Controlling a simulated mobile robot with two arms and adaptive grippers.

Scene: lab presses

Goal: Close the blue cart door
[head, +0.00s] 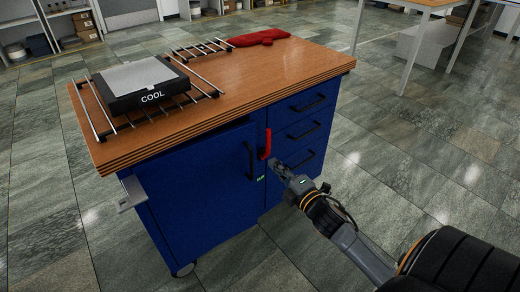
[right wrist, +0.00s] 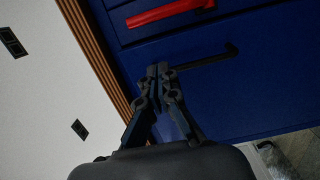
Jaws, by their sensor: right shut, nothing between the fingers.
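The blue cart door (head: 200,195) is the wide left front panel of the cart, with a black handle (head: 250,160) near its right edge. It looks closed or nearly so; I cannot tell if a small gap remains. A red handle (head: 265,145) stands upright between door and drawers and also shows in the right wrist view (right wrist: 170,12). My right gripper (head: 277,166) is in front of the cart, just right of and below the red handle. Its fingers are together and empty, also in the right wrist view (right wrist: 158,70). My left gripper is out of view.
Drawers with black handles (head: 305,132) fill the cart's right side. On the wooden top (head: 285,65) lie a black "COOL" box (head: 140,88), metal racks (head: 200,47) and a red cloth-like item (head: 258,38). Tiled floor around the cart is clear. A white table (head: 405,45) stands behind right.

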